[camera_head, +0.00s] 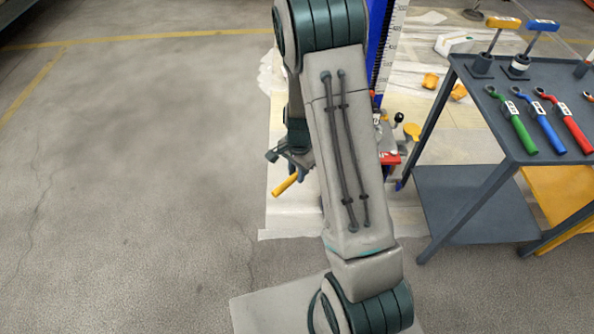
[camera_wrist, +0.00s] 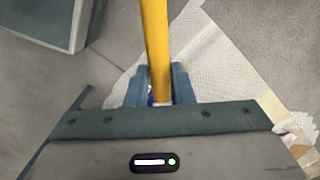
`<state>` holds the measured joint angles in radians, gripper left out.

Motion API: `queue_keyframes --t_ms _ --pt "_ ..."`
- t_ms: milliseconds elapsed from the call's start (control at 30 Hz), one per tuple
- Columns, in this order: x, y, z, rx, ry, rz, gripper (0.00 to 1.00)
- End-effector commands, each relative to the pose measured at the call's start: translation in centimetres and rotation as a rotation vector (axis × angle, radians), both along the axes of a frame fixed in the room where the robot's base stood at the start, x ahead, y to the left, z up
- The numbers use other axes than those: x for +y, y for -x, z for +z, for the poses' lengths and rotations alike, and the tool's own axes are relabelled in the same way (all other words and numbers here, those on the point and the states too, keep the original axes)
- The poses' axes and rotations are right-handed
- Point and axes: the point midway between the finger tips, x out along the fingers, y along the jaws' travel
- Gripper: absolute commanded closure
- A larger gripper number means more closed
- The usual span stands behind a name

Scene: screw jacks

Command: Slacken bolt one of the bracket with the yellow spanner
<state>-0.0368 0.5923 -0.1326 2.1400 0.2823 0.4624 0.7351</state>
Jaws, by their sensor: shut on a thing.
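My gripper (camera_head: 292,160) is shut on the yellow spanner, whose handle (camera_head: 285,184) sticks out down and to the left in the head view. In the wrist view the yellow handle (camera_wrist: 156,40) runs up from between the two fingers of my gripper (camera_wrist: 159,86). The spanner's head cannot be made out in either view. I cannot make out the bracket or bolt one; my own arm covers the middle of the head view.
A grey trolley (camera_head: 463,132) at right carries green (camera_head: 520,130), blue (camera_head: 549,130) and red (camera_head: 574,128) spanners and T-handled tools. A blue post with a scale (camera_head: 378,45) and a red part (camera_head: 389,159) stand behind my arm. Open floor lies left.

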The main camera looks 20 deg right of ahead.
Motion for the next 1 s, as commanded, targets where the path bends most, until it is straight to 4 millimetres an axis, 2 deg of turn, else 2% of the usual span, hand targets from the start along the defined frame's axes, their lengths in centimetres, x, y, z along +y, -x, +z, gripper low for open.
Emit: queue_keyframes --t_ms 367,1000 --pt "0.0 0.0 -0.1 -0.001 0.0 0.001 1.0" --pt "0.0 0.0 -1.6 -0.001 0.0 0.0 1.0"
